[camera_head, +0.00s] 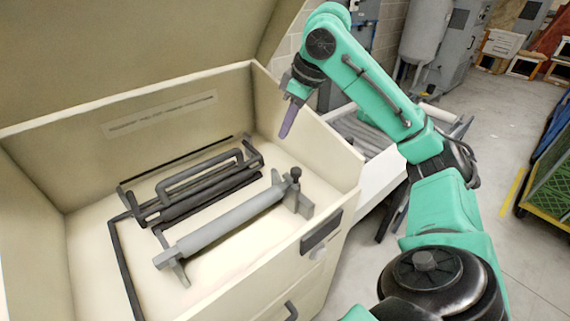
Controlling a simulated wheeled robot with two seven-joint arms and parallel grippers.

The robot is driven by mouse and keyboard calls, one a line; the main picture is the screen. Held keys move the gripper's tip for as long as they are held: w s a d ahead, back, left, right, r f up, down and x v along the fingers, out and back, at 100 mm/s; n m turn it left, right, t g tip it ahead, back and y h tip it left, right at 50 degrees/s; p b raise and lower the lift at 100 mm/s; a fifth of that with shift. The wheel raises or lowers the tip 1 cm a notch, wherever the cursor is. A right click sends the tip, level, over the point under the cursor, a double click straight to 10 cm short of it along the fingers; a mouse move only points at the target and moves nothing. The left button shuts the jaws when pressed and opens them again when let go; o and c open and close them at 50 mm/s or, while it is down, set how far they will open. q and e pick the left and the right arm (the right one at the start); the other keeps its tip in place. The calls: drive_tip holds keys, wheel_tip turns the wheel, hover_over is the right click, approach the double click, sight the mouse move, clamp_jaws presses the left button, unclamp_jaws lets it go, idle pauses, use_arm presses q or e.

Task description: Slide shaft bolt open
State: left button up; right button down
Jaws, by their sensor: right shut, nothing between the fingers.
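The shaft bolt (222,223) is a light grey rod lying diagonally inside an open cream box (333,161). It rests on a bracket at its lower left end, and a dark knob (296,173) stands up at its upper right end beside another bracket. My right gripper (286,131) hangs over the box's right wall area, above and apart from the knob, its purple fingers shut and empty, pointing down. My left gripper is not in view.
A dark frame with a handle (200,172) lies behind the rod in the box. The raised lid (130,50) stands behind. A roller conveyor (365,135) is right of the box. Open floor (500,120) and a green mesh cart (550,180) lie further right.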

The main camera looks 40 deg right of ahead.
drive_tip(key=b, duration=0.3)
hover_over(288, 179)
wheel_tip(288, 179, down, 10)
drive_tip(key=shift+w, duration=0.1)
drive_tip(key=shift+s+r, duration=0.15)
drive_tip(key=shift+s, duration=0.05)
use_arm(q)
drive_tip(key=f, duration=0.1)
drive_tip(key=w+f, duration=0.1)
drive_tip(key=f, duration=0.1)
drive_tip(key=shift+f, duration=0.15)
use_arm(e)
drive_tip(key=shift+w, duration=0.1)
